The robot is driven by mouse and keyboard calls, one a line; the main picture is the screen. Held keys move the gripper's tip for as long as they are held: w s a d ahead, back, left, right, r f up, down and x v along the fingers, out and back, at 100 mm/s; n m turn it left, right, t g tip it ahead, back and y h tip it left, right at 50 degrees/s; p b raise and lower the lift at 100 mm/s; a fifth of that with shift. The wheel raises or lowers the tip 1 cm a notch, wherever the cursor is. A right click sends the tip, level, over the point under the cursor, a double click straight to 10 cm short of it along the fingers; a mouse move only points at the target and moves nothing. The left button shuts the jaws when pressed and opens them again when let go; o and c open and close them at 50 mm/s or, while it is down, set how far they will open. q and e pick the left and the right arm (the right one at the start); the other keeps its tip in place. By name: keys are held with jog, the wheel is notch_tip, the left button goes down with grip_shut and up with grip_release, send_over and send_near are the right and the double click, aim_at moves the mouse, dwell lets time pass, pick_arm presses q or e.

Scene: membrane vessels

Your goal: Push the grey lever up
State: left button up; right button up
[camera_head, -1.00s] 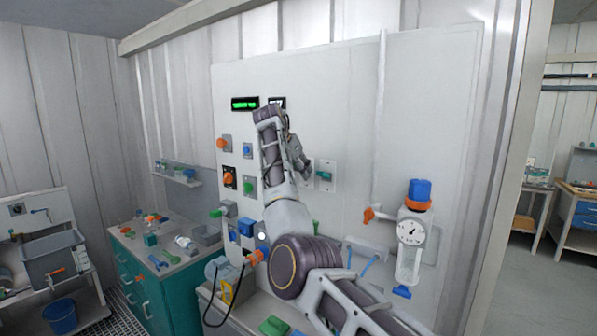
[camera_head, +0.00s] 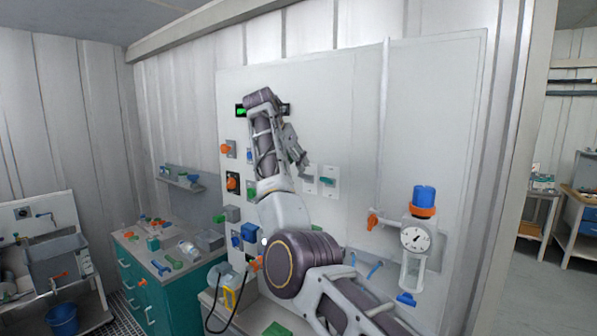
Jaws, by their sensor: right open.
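My right gripper (camera_head: 303,166) is open and hangs from my raised right arm in front of the white wall panel (camera_head: 350,130). Its fingers point down and to the right. Just below the fingertips is a pale switch plate (camera_head: 309,181) that seems to carry the grey lever, which is too small to make out clearly. Whether the fingers touch it cannot be told. Beside it on the right is a similar plate with a teal lever (camera_head: 328,181). My left gripper is not in view.
A gauge (camera_head: 415,238) with a blue cap and an orange valve handle (camera_head: 373,221) are at right. The panel's upper right is mostly bare.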

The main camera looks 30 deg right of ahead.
jog(key=shift+v, duration=2.5)
